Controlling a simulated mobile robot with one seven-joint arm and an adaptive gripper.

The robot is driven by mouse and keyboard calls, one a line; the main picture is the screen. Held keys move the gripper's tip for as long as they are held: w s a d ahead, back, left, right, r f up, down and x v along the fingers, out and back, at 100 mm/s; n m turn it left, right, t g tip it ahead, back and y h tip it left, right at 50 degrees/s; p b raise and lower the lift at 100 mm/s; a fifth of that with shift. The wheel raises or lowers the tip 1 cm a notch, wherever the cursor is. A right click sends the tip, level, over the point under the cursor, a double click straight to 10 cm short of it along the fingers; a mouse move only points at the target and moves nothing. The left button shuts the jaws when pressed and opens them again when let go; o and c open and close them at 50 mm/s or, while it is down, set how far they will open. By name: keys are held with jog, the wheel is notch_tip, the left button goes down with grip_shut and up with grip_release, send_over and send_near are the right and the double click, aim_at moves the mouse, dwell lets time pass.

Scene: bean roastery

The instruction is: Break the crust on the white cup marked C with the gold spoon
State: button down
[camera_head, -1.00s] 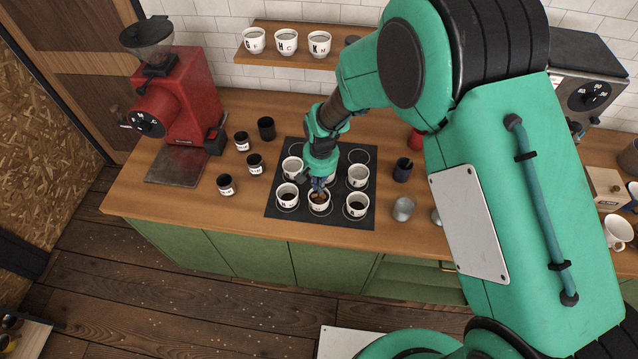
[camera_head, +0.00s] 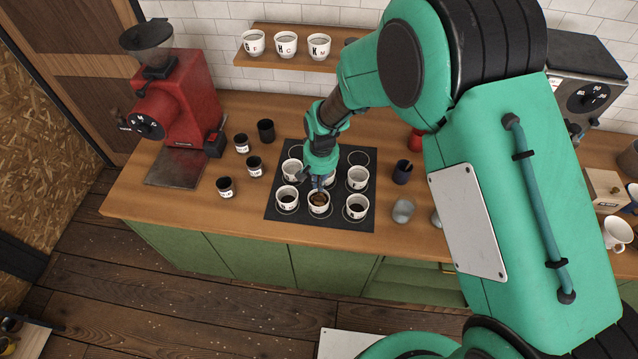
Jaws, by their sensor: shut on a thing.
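Several white cups stand on a dark mat (camera_head: 271,208) on the wooden counter. The front middle cup (camera_head: 319,208) holds a brown surface with a lighter patch; its letter is too small to read. The front left cup (camera_head: 288,203) and front right cup (camera_head: 356,211) hold dark contents. My gripper (camera_head: 320,183) is over the mat, just behind and above the front middle cup, pointing down. It is shut on a thin thing that I take to be the spoon; its colour and tip are hard to make out. My gripper partly hides a cup behind.
A red grinder (camera_head: 186,100) stands at the left, with several small black cups (camera_head: 226,187) beside it. A shelf (camera_head: 284,58) holds white cups at the back. A dark blue cup (camera_head: 402,172) and a metal cup (camera_head: 403,210) stand right of the mat.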

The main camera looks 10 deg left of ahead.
jog(key=shift+r+p, duration=0.8)
jog(key=shift+r, duration=1.3)
